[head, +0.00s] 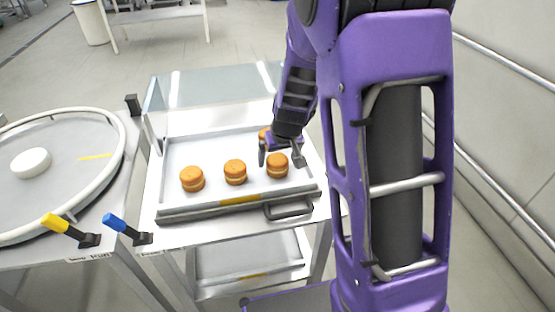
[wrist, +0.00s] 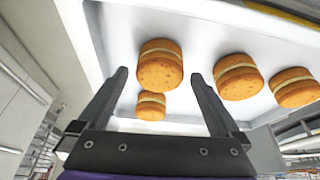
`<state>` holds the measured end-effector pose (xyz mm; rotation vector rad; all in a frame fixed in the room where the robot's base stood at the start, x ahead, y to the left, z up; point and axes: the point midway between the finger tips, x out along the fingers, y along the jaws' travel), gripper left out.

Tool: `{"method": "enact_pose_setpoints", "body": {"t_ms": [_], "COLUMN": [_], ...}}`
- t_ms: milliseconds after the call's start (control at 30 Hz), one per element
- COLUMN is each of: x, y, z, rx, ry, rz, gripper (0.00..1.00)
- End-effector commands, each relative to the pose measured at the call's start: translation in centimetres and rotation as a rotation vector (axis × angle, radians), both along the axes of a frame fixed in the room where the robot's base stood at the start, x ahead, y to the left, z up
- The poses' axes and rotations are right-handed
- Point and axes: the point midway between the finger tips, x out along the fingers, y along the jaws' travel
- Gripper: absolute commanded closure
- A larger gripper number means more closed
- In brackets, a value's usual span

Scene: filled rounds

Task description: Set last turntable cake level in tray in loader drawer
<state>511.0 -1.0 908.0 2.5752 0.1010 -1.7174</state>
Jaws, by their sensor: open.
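Orange-brown cakes with a pale cream layer stand in the shallow tray (head: 210,150) in the drawer. A front row has a left cake (head: 192,179), a middle cake (head: 235,172) and a right cake (head: 277,165); another cake (head: 264,134) is behind, partly hidden by my arm. All look level. My gripper (head: 280,155) is open above the right cake. In the wrist view my gripper (wrist: 158,76) has its fingers apart, with one cake (wrist: 159,68) showing between and beyond the tips; contact cannot be told. The visible part of the turntable (head: 70,185) carries no cake.
A white disc (head: 30,162) sits on the turntable at left. A yellow-handled lever (head: 58,224) and a blue-handled lever (head: 117,223) stand at the near edge. The drawer front has a dark handle (head: 288,209). The tray's left end has free room.

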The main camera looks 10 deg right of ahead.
Motion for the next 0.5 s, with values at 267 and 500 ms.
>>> {"method": "enact_pose_setpoints", "body": {"t_ms": [267,500], "x": [-2.4,-3.6], "y": [-0.1,-0.3], "z": [6.1,8.7], "rx": [0.001,0.001], "ry": [-0.004,0.000], "rz": [0.001,-0.001], "gripper": [0.00,0.00]}}
